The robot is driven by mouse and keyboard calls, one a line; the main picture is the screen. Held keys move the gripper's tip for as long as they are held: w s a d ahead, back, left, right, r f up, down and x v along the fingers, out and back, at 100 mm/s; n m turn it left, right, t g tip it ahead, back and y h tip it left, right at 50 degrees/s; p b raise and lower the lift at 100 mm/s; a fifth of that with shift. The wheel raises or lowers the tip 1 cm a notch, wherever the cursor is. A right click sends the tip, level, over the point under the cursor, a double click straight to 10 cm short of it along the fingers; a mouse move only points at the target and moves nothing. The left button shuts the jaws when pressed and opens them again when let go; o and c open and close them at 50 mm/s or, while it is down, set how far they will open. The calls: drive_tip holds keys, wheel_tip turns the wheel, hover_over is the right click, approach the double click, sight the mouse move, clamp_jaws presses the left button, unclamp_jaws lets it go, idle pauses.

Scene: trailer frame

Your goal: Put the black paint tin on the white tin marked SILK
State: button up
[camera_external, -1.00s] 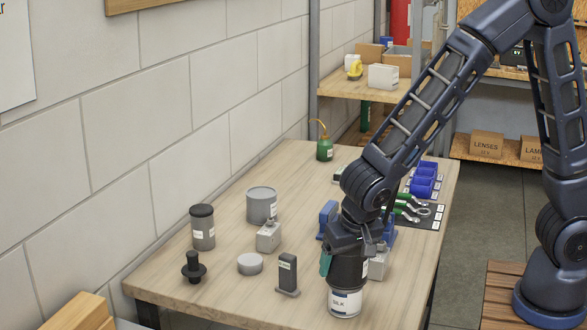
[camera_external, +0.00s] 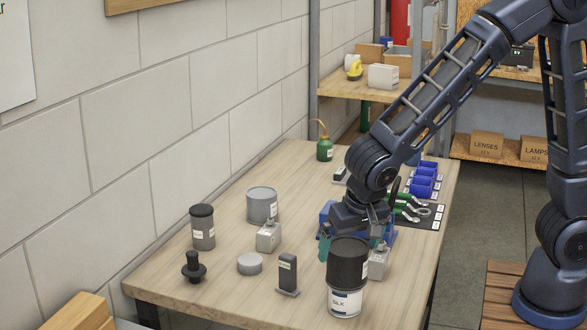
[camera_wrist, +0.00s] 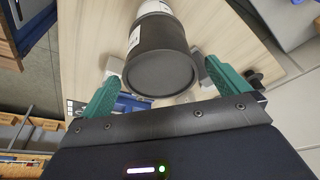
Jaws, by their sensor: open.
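The black paint tin (camera_external: 348,264) stands upright on top of the white tin marked SILK (camera_external: 345,301), near the front right of the bench. In the wrist view the black tin (camera_wrist: 160,65) shows its dark round end, with the white tin (camera_wrist: 155,9) beyond it. My gripper (camera_external: 352,242) is open and just behind the black tin in the external view. In the wrist view its green fingers (camera_wrist: 162,85) are spread apart on either side of the tin, with space between them and it.
A small grey block (camera_external: 377,264) stands right beside the tins. A dark upright block (camera_external: 287,274), a grey disc (camera_external: 250,264), a grey tin (camera_external: 262,205) and a dark-lidded canister (camera_external: 202,227) stand to the left. A blue item (camera_external: 327,214) is behind my gripper. Bare bench (camera_external: 235,302) lies front left.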

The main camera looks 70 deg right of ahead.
drive_tip(key=v, duration=0.7)
drive_tip(key=shift+s+d+r, duration=0.1)
drive_tip(key=shift+r, duration=0.05)
drive_tip(key=s+d+r+n, duration=0.2)
drive_tip(key=s+d+r, duration=0.2)
drive_tip(key=d, duration=0.2)
drive_tip(key=s+d+r+n, duration=0.2)
drive_tip(key=s+d+r, duration=0.2)
drive_tip(key=d, duration=0.3)
drive_tip(key=s+d+r+n+t+y, duration=0.2)
drive_tip(key=s+d+n, duration=0.3)
drive_tip(key=s, duration=0.8)
drive_tip(key=d, duration=0.3)
drive_tip(key=shift+s, duration=0.35)
drive_tip(key=shift+a+r, duration=0.1)
